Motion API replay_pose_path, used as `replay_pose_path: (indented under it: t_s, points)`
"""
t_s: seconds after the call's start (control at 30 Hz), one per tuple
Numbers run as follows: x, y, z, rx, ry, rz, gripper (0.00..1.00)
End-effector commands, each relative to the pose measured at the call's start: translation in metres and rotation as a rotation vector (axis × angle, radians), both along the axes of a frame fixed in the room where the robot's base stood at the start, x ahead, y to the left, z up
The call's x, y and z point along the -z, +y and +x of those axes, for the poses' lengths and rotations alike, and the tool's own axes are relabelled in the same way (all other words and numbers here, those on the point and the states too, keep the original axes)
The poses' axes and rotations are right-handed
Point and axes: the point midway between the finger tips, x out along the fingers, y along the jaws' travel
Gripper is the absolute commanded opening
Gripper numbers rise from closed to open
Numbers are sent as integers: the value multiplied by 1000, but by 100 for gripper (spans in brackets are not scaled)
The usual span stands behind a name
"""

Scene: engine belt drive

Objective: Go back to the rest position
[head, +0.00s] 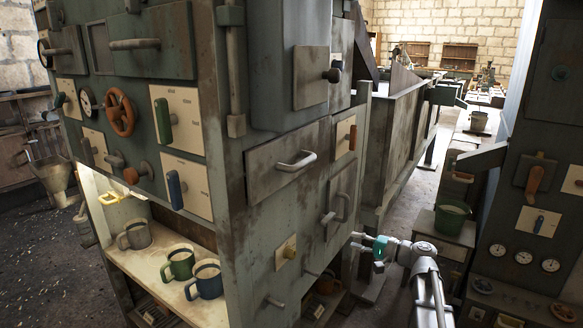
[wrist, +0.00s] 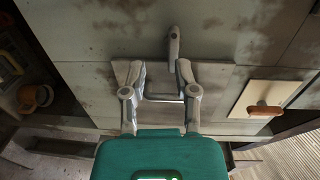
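My gripper (head: 359,241), with a green body and grey metal fingers, is at the lower right of the head view, beside the side face of the tall grey-green cabinet (head: 235,180). In the wrist view, the gripper's two fingers (wrist: 160,70) stand apart with nothing held between them. Behind the fingers is a light metal panel (wrist: 215,78) on a worn grey face. A grey handle (wrist: 174,45) shows just beyond the fingertips. I cannot tell from these frames whether any finger touches it.
A shelf (head: 165,285) holds a grey mug (head: 134,234), a green mug (head: 178,262) and a blue mug (head: 206,279). A dark machine with gauges (head: 523,257) and a green bucket (head: 452,217) stand at right. Open floor (head: 405,185) runs between the cabinets.

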Motion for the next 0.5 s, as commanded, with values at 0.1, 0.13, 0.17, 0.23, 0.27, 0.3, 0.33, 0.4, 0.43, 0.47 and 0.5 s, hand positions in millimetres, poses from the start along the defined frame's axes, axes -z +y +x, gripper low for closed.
replay_pose_path:
  t_s: [0.1,0.13,0.17,0.23,0.27,0.3,0.33,0.4,0.43,0.47,0.5]
  points:
    - [16,19,-11,-38,33,-83,39]
    - [21,25,-14,-50,44,-110,39]
    - [27,30,-18,-63,55,-139,39]
    - [41,42,-27,-93,82,-213,39]
    - [47,47,-31,-107,95,-246,39]
    - [56,54,-38,-126,112,-292,39]
    - [62,58,-42,-141,125,-328,39]
    - [77,68,-53,-173,155,-410,39]
    - [83,71,-58,-187,167,-445,39]
    - [89,74,-63,-201,180,-480,39]
    - [96,78,-70,-219,197,-528,39]
